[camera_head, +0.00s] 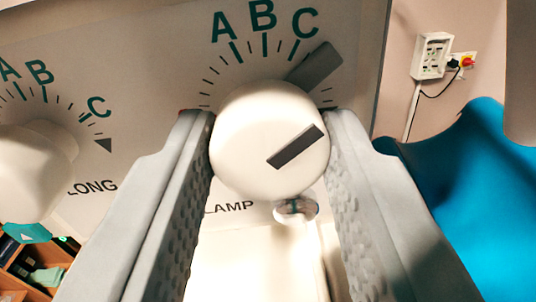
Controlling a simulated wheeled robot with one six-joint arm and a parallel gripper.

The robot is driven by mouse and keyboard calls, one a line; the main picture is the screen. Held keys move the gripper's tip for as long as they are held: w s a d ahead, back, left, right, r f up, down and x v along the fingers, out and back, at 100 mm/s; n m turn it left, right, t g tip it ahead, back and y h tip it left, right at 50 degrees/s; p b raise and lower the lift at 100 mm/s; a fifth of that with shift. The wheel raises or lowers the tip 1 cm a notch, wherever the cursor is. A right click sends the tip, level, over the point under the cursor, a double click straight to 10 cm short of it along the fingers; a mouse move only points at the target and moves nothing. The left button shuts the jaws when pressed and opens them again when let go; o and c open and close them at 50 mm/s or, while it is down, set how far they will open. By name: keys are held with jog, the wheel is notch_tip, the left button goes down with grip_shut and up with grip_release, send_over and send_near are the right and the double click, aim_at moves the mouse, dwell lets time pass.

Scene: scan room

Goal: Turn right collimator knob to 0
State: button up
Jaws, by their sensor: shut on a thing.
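The right knob (262,170) is a white round dial on the collimator panel, at the picture's centre. A dark bar on its face tilts to the upper right. A dark pointer (316,65) behind it runs up and right, just past the C mark on the scale. The green letters A, B and C (264,15) stand above the ticks. No 0 is readable. My gripper (270,118) has one finger on each side of the knob and is shut on it.
A second white knob (30,170), with its own A, B, C scale and the word LONG, is at the left. The panel (150,65) ends right of the pointer. Beyond it are a wall socket box (431,55) with a cable and a blue surface (480,190). Shelves (40,265) show at lower left.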

jog(key=n, duration=1.1)
jog(key=shift+y, duration=0.3)
jog(key=n, duration=0.3)
jog(key=shift+d+n, duration=0.1)
jog(key=shift+n, duration=0.3)
jog(key=n, duration=0.3)
jog(key=shift+n, duration=0.4)
jog(key=n, duration=0.3)
jog(key=shift+n+y, duration=0.4)
jog(key=n, duration=0.7)
jog(key=shift+f, duration=0.1)
